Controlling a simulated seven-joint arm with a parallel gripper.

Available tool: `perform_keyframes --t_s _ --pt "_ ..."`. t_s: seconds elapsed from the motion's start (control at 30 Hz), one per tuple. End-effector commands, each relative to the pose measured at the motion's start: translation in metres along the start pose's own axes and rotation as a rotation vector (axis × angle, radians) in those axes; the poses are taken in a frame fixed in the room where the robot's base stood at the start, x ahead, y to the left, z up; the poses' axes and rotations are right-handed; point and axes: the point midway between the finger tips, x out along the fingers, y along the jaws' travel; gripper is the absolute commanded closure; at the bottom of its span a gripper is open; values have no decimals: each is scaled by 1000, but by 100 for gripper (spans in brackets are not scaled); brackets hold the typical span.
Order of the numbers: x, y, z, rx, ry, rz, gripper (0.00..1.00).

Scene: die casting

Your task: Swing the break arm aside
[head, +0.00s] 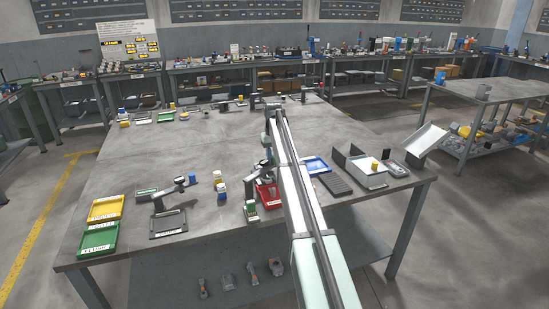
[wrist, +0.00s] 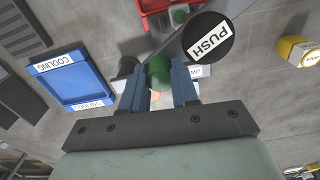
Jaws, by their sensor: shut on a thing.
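My gripper (wrist: 160,88) is shut on a green cylindrical knob (wrist: 159,70), with one blue finger on each side of it. How the knob joins the bar is hidden by the fingers. In the head view my gripper (head: 267,163) is low over the table by the red tray (head: 268,202), partly hidden by my arm.
A blue COOLING tray (wrist: 68,78) lies left of my gripper in the wrist view. In the head view, a black-based fixture (head: 168,223) and yellow (head: 104,208) and green (head: 98,241) trays are left.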

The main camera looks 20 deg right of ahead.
Motion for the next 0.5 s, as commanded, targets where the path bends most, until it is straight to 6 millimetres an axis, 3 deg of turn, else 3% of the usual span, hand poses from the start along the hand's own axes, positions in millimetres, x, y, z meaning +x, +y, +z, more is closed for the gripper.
perform_keyframes --t_s 0.23,0.27,0.37,0.5 --pt "0 0 0 0 1 1 100" --pt "0 0 0 0 1 1 68" --pt "0 0 0 1 1 1 60" --pt "0 0 0 1 1 0 60"
